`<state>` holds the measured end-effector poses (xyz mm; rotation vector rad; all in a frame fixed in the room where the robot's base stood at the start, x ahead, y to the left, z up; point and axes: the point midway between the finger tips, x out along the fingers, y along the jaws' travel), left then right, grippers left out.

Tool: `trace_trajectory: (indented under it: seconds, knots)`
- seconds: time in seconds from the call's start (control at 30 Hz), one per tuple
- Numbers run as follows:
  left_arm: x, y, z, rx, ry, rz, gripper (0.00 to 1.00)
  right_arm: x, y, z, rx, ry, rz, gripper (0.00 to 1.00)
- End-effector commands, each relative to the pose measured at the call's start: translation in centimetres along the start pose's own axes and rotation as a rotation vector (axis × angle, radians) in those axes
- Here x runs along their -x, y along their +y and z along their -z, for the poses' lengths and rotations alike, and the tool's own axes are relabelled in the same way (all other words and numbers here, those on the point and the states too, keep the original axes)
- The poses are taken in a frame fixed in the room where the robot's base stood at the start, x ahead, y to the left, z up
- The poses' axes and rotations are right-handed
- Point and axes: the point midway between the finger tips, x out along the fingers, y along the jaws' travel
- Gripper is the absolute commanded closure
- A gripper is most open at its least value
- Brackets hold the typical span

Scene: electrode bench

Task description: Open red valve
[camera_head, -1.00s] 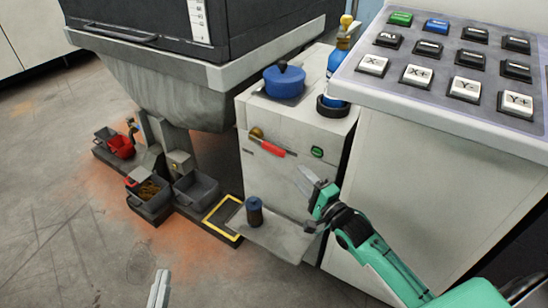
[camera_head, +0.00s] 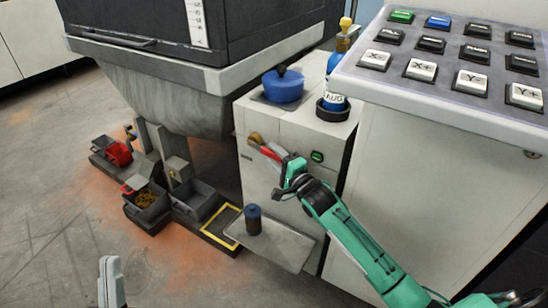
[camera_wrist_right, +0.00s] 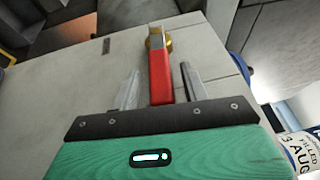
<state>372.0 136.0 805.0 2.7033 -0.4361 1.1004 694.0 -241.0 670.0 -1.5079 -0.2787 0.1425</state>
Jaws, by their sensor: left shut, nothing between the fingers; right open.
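The red valve handle (camera_head: 271,153) with its brass end (camera_head: 254,138) sits on the front of the pale cabinet. In the right wrist view the red handle (camera_wrist_right: 160,75) lies between the two fingers, with the brass fitting (camera_wrist_right: 158,38) beyond it. My right gripper (camera_wrist_right: 160,88) is open around the handle, with gaps visible at both sides. In the head view my right gripper (camera_head: 281,165) is at the handle and hides its lower end. My left gripper (camera_head: 110,270) is shut and empty at the bottom left, far from the valve.
A green button (camera_head: 317,156) is on the cabinet front, right of the valve. A blue pot (camera_head: 283,85) and a blue bottle (camera_head: 335,85) stand on top. A dark blue cylinder (camera_head: 253,218) stands on the low shelf (camera_head: 275,247). A keypad panel (camera_head: 450,80) overhangs at right.

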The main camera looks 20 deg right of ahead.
Motion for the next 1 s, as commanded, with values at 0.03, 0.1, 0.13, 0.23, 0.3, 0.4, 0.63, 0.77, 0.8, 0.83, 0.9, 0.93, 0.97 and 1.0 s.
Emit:
trace_trajectory:
  seconds: [0.03, 0.1, 0.13, 0.23, 0.3, 0.4, 0.63, 0.77, 0.8, 0.83, 0.9, 0.93, 0.97, 1.0]
  knots:
    - [-0.05, -0.05, 0.23, -0.003, 0.017, -0.001, 1.00, -0.35, 0.07, -0.01, 0.000, 0.000, 0.000, 0.55]
    - [-0.13, -0.08, 0.56, -0.005, 0.035, -0.002, 1.00, -0.67, 0.05, -0.01, 0.001, 0.000, -0.001, 0.55]
    - [-0.16, -0.09, 0.66, -0.006, 0.041, -0.002, 1.00, -0.76, 0.04, -0.01, 0.001, 0.000, -0.001, 0.55]
    - [-0.21, -0.10, 0.82, -0.007, 0.049, -0.003, 1.00, -0.89, 0.04, -0.02, 0.001, 0.000, -0.001, 0.55]
    - [-0.22, -0.10, 0.84, -0.007, 0.050, -0.003, 1.00, -0.91, 0.03, -0.02, 0.001, 0.000, -0.001, 0.55]
    - [-0.22, -0.10, 0.84, -0.007, 0.050, -0.002, 1.00, -0.89, 0.02, -0.01, 0.001, 0.000, -0.001, 0.55]
    - [-0.23, -0.10, 0.84, -0.007, 0.050, -0.002, 1.00, -0.88, 0.03, -0.01, 0.001, 0.000, -0.001, 0.92]
    - [-0.25, -0.10, 0.85, -0.007, 0.050, -0.002, 1.00, -0.87, 0.03, -0.01, 0.001, 0.000, -0.001, 1.00]
    - [-0.24, -0.10, 0.84, -0.006, 0.050, -0.002, 1.00, -0.87, 0.04, -0.01, 0.001, 0.000, -0.001, 1.00]
    - [-0.24, -0.10, 0.84, -0.006, 0.050, -0.002, 1.00, -0.87, 0.05, -0.01, 0.001, 0.000, -0.001, 1.00]
    - [-0.20, -0.10, 0.83, -0.007, 0.051, -0.002, 1.00, -0.87, 0.09, -0.01, 0.000, 0.000, 0.000, 1.00]
    - [-0.18, -0.10, 0.85, -0.007, 0.053, -0.002, 1.00, -0.86, 0.13, -0.01, -0.001, 0.000, 0.002, 1.00]
    - [-0.15, -0.10, 0.88, -0.007, 0.057, -0.002, 1.00, -0.86, 0.17, -0.01, -0.002, 0.000, 0.004, 1.00]
    - [-0.09, -0.10, 0.96, -0.008, 0.064, -0.002, 1.00, -0.86, 0.23, 0.00, -0.004, 0.000, 0.007, 1.00]
